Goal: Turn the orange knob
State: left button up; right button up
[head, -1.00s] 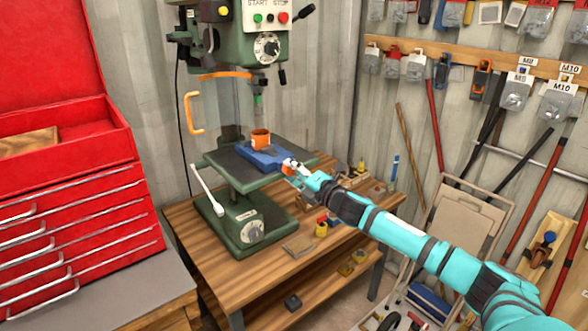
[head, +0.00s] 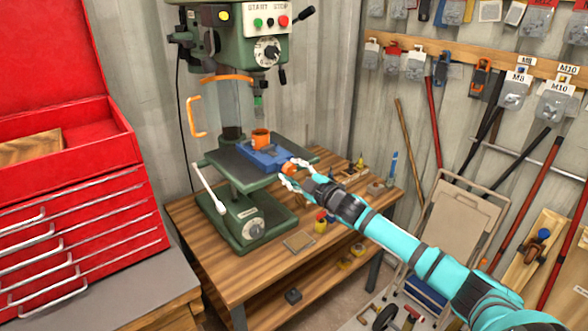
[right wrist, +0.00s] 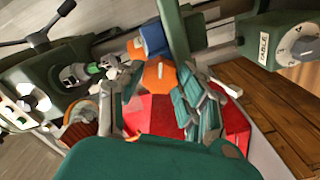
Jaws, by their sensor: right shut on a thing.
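The orange knob (head: 288,168) is at the front end of the blue vise (head: 258,154) on the drill press table. My right gripper (head: 293,173) is at the knob, with one finger on each side, shut on it. In the right wrist view the orange knob (right wrist: 159,76) shows between the two fingers (right wrist: 155,92); the exact contact is hard to see. An orange cylindrical piece (head: 261,138) stands in the vise. My left gripper is not in view.
The green drill press (head: 252,229) stands on a wooden bench (head: 215,275). Its clear guard with an orange handle (head: 193,115) is at the left of the spindle. A red tool chest (head: 75,235) is at left. Small items lie on the bench's right side.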

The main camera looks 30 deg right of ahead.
jog(key=m+p, duration=0.1)
jog(key=m, duration=0.3)
jog(key=shift+m, duration=0.3)
jog(key=shift+m+p, duration=0.55)
jog(key=shift+m, duration=1.25)
jog(key=o, duration=1.1)
jog(key=shift+o, duration=0.2)
jog(key=shift+s+f, duration=0.2)
jog(key=shift+s, duration=0.45)
jog(key=s+d, duration=0.1)
jog(key=s, duration=0.9)
jog(key=shift+s+r, duration=0.15)
jog(key=shift+s, duration=0.15)
